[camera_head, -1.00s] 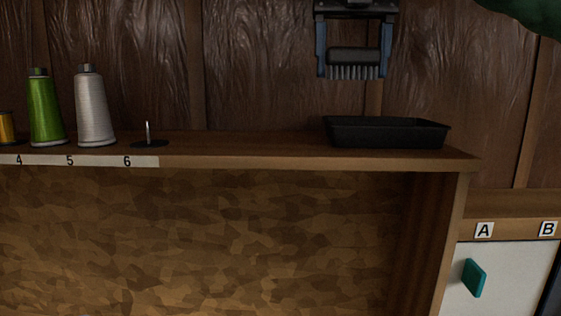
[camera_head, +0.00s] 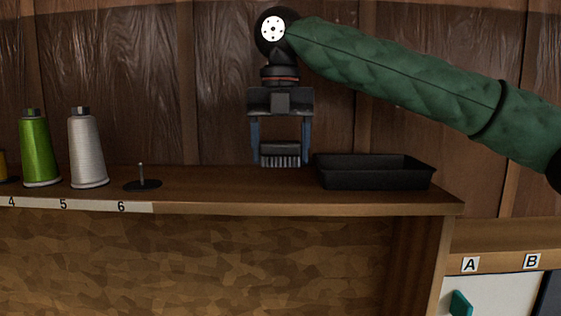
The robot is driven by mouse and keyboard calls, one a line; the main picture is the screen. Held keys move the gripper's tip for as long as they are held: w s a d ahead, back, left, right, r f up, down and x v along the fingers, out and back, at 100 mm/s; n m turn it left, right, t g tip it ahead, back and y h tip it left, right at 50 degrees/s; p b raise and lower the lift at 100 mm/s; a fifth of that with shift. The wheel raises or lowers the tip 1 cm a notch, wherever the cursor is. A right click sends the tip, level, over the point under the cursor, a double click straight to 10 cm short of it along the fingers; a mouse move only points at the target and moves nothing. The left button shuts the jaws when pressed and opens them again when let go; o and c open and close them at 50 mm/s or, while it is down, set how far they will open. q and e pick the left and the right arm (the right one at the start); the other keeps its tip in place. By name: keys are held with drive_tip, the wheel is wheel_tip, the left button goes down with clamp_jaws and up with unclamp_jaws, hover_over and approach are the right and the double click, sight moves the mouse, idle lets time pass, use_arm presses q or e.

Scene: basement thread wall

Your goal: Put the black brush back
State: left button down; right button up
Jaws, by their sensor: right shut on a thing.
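The black brush (camera_head: 281,150) is between the fingers of my right gripper (camera_head: 281,148), bristles pointing down. My right gripper is shut on it, pointing straight down, left of the black tray (camera_head: 374,180). The brush shows just above the shelf top (camera_head: 230,185), towards its back; I cannot tell whether the bristles touch the wood. The black tray stands on the right end of the shelf, and its inside is mostly hidden by its front wall. My left gripper is not in view.
A green thread cone (camera_head: 38,150) and a grey one (camera_head: 87,150) stand at the left above labels 4 and 5. An empty spindle (camera_head: 142,179) stands above label 6. The wood wall is close behind the shelf. A white cabinet (camera_head: 490,296) is lower right.

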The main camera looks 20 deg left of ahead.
sight(282, 166)
wheel_tip(282, 166, down, 3)
drive_tip(key=shift+d+r+p, duration=0.1)
drive_tip(key=shift+p, duration=0.9)
drive_tip(key=shift+f, duration=0.3)
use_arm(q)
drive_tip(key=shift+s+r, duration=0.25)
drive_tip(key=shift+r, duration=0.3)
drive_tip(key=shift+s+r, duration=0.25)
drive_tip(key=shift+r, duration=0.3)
use_arm(e)
drive_tip(key=shift+f, duration=0.2)
drive_tip(key=o, duration=1)
drive_tip(key=shift+f, duration=0.1)
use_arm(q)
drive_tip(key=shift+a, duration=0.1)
